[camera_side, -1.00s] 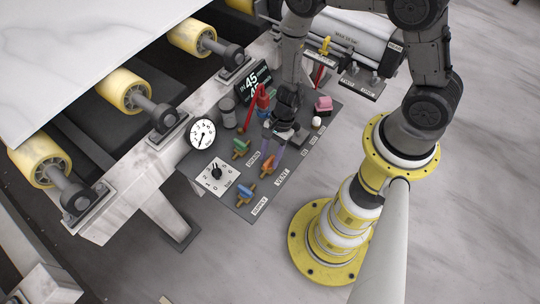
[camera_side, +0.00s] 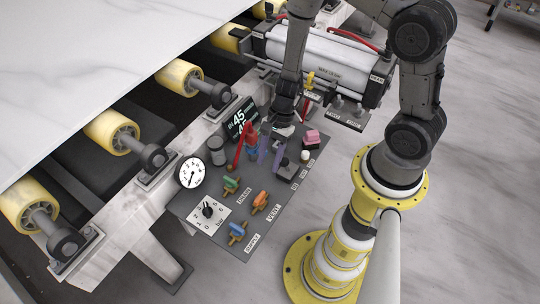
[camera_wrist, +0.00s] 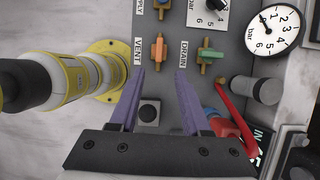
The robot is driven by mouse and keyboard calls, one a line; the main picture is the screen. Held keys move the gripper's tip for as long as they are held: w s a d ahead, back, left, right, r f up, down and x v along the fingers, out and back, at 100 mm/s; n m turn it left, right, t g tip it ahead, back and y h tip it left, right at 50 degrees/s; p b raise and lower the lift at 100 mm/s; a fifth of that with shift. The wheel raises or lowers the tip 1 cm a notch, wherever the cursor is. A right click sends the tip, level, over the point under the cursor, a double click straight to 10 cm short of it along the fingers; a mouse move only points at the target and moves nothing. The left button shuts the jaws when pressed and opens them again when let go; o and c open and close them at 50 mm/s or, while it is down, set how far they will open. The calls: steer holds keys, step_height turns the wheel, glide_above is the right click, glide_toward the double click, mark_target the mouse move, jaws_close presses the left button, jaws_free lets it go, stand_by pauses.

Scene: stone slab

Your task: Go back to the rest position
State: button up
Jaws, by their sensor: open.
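My gripper (camera_wrist: 160,85) is open, with its two purple fingers apart and nothing held between them in the wrist view. In the side view my gripper (camera_side: 271,152) hangs over the back part of the dark control panel (camera_side: 210,236), behind the valves. The orange vent valve (camera_side: 260,199) and green drain valve (camera_side: 230,184) lie in front of it, and the blue supply valve (camera_side: 237,230) is nearer the front edge. The red lever (camera_wrist: 233,108) lies right of the right finger in the wrist view; whether they touch I cannot tell.
A round gauge (camera_side: 191,172), a pressure dial (camera_side: 207,211) and a display (camera_side: 239,119) are along the panel's left side.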

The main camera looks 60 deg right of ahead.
steer(key=shift+d+r, duration=0.2)
steer(key=shift+r, duration=0.3)
steer(key=w+a+r+n+t, duration=0.1)
steer(key=w+r+n+t, duration=0.15)
steer(key=r, duration=0.65)
steer(key=w+a+r+n+t, duration=0.15)
steer(key=w+r, duration=0.25)
steer(key=r, duration=0.5)
steer(key=s+r+n+t, duration=0.1)
steer(key=s+r+n, duration=0.2)
steer(key=r, duration=0.3)
steer(key=s+r+n+t, duration=0.1)
steer(key=s+r+n, duration=0.15)
steer(key=r, duration=0.45)
steer(key=s+d+r+n+h, duration=0.1)
steer(key=s+d+n+h, duration=0.1)
steer(key=s+n, duration=0.2)
steer(key=s+d+r+n+h, duration=0.1)
steer(key=s+d+n+h, duration=0.1)
steer(key=s, duration=0.8)
steer(key=shift+s+d+r+n, duration=0.3)
steer(key=shift+d+n, duration=0.5)
steer(key=shift+n, duration=0.55)
